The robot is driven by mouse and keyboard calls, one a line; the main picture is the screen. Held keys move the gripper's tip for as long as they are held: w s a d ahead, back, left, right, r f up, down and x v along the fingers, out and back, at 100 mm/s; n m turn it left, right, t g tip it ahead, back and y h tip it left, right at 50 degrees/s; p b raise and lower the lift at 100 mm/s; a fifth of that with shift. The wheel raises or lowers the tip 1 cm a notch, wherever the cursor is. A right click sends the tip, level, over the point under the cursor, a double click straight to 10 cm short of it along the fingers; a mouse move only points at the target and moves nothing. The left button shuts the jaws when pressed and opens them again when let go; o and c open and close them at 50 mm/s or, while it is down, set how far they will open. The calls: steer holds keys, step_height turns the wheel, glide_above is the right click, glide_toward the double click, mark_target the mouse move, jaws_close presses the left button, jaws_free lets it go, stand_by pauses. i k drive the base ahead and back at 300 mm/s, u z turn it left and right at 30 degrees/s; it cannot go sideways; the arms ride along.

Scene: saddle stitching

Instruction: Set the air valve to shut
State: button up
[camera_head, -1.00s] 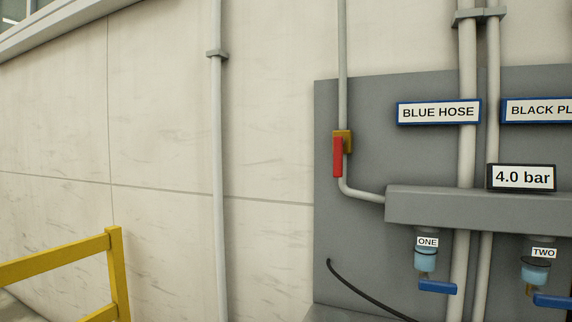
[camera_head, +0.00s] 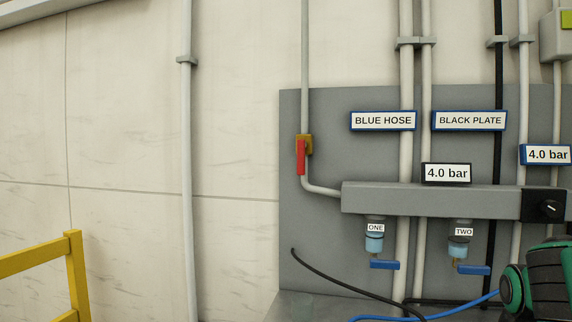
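The air valve is most likely the brass valve body (camera_head: 305,145) with a red lever (camera_head: 301,158) on the grey pipe at the left of the panel. The lever hangs straight down, in line with the vertical pipe. My gripper is not in view. Part of my green and black arm shows at the lower right, well away from the red lever.
A grey manifold (camera_head: 430,198) carries two outlets with blue levers (camera_head: 385,264), labelled ONE and TWO, and a black knob (camera_head: 549,208) at right. Hoses lie below. A yellow rail (camera_head: 40,258) stands at left.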

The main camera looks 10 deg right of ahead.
mark_target(301, 144)
steer(key=u, duration=0.85)
steer(key=k, duration=1.15)
steer(key=u, duration=0.55)
steer(key=i, duration=1.1)
steer(key=z, duration=0.9)
steer(key=i, duration=0.65)
steer(key=z, duration=0.2)
